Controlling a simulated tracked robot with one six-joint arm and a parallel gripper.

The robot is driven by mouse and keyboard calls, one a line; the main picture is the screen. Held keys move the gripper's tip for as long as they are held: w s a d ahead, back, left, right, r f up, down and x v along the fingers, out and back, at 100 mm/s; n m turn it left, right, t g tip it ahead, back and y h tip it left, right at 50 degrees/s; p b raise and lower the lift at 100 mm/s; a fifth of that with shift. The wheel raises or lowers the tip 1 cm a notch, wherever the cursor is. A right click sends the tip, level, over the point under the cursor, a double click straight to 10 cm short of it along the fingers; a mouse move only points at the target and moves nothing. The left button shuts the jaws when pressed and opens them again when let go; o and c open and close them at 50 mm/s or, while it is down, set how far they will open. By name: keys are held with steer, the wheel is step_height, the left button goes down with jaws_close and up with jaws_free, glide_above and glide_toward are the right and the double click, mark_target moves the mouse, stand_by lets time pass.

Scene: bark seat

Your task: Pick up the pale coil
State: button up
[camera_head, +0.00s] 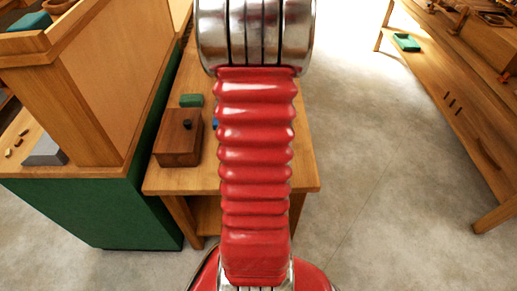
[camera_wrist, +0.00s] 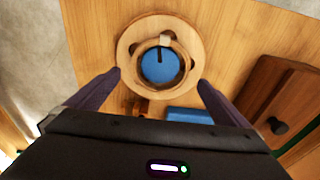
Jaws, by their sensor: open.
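In the wrist view, a pale, wood-coloured ring-shaped coil (camera_wrist: 127,48) lies on the wooden table top. A round blue thing (camera_wrist: 158,66) with a dark mark shows in its middle, with a small pale piece at its upper edge. My gripper (camera_wrist: 159,79) is open. Its two dark fingers stand apart at the lower left and lower right of the coil, and nothing is gripped. I cannot tell how high the fingers are above the table. In the head view, my red arm covers the middle of the table, and neither the coil nor my gripper shows.
A dark wooden box (camera_head: 179,138) with a knob stands on the table (camera_head: 305,176), left of my arm, with a green block (camera_head: 192,100) behind it. A blue block (camera_wrist: 189,115) lies close below the coil.

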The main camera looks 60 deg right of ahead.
steer(key=shift+d+f, duration=0.15)
steer(key=shift+f, duration=1.15)
steer(key=shift+d+f, duration=0.15)
steer(key=shift+f, duration=1.1)
steer(key=shift+c, duration=0.4)
steer(key=c, duration=0.6)
